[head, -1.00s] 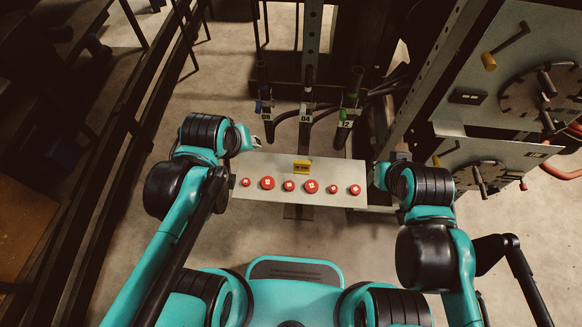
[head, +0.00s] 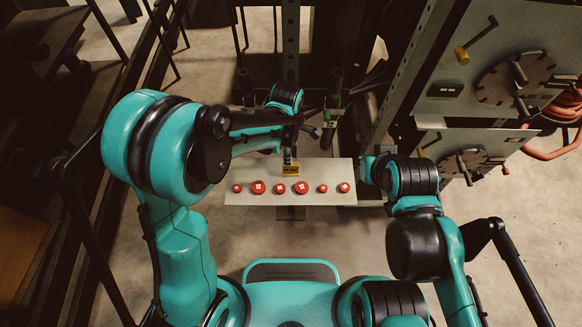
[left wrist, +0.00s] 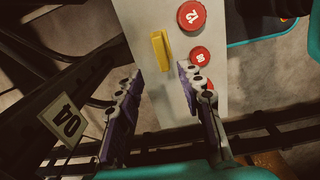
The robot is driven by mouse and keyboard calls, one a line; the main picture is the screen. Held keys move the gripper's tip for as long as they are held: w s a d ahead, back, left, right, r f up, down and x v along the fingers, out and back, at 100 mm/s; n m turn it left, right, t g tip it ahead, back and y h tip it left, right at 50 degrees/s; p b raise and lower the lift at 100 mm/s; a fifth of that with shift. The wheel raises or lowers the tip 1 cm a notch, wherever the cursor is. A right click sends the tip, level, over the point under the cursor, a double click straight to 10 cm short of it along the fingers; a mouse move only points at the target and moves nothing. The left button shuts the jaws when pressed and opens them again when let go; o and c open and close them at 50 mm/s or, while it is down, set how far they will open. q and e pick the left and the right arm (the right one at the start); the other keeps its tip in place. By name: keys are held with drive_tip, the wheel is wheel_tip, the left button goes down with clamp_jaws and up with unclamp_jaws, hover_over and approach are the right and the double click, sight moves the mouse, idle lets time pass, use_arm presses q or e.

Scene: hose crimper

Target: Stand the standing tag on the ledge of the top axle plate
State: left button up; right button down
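The yellow standing tag (head: 291,169) stands at the back of a pale panel. In the left wrist view the tag (left wrist: 161,50) appears edge-on, beyond and between the fingertips. My left gripper (left wrist: 160,76) is open and empty, above the panel with a finger on each side of the tag's line. In the head view my left gripper (head: 288,155) is mostly hidden by its own wrist. The top axle plate (head: 440,70) is at the upper right, with a slotted disc and a yellow-ended handle. My right gripper (head: 368,170) is beside the panel's right end; its fingers are unclear.
The pale panel (head: 240,205) carries several red round buttons in front of the tag. Upright hose holders (head: 333,105) with number labels stand behind it. A lower plate (head: 440,148) with another disc sits below the top one. An orange hose (head: 560,150) coils at the far right.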

sight(291, 169)
use_arm(q)
drive_tip(key=shift+d+f+n, duration=0.3)
drive_tip(key=shift+f, duration=0.4)
wheel_tip(291, 169, down, 8)
drive_tip(key=b, duration=0.3)
drive_tip(key=shift+s+d+r, duration=0.1)
drive_tip(key=shift+r, duration=0.1)
drive_tip(key=shift+r, duration=0.1)
clamp_jaws()
